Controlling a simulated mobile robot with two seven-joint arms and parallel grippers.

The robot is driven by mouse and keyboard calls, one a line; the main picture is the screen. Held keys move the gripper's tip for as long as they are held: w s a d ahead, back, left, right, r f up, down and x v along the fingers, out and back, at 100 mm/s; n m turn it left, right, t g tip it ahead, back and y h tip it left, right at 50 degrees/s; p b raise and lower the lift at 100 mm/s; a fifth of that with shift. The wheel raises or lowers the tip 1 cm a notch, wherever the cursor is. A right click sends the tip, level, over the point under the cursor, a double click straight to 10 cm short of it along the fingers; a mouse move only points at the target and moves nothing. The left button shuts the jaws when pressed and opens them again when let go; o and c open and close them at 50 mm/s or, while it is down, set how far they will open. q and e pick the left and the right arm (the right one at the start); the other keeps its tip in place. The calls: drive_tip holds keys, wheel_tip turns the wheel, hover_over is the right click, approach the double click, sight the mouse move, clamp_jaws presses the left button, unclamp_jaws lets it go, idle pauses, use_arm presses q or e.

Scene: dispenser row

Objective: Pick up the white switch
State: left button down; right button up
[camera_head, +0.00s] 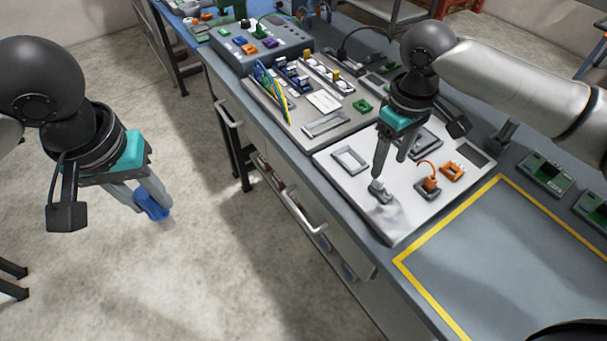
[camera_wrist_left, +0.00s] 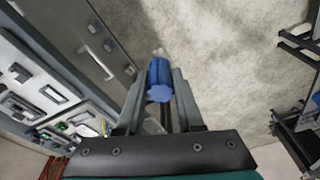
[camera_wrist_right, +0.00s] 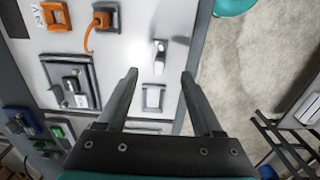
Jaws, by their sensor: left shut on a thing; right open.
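A small white and grey piece, which looks like the white switch (camera_head: 381,194), sits on the light panel near its front edge. In the right wrist view the white switch (camera_wrist_right: 159,55) lies just beyond the gap between the fingertips. My right gripper (camera_head: 390,168) is open and points down over it; its fingers partly cover it in the head view. The right wrist view shows both right fingers (camera_wrist_right: 160,75) apart with nothing between them. My left gripper (camera_head: 150,192) is shut on a blue piece (camera_head: 152,205) with a clear tip, held over the floor; the blue piece also shows in the left wrist view (camera_wrist_left: 160,80).
The panel (camera_head: 345,200) also bears an orange plug with a cable (camera_head: 431,184), an orange piece (camera_head: 452,171) and grey frames (camera_head: 350,160). A yellow-edged area (camera_head: 510,260) on the bench is clear. Green boards (camera_head: 545,173) lie at the right.

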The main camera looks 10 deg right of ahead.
sight(382, 180)
use_arm(q)
drive_tip(key=shift+f, duration=0.2)
use_arm(e)
drive_tip(key=shift+f, duration=0.75)
use_arm(q)
drive_tip(key=shift+f+b, duration=0.65)
drive_tip(key=shift+b, duration=0.1)
use_arm(e)
drive_tip(key=shift+w+f, duration=0.2)
drive_tip(key=shift+f, duration=2.85)
clamp_jaws()
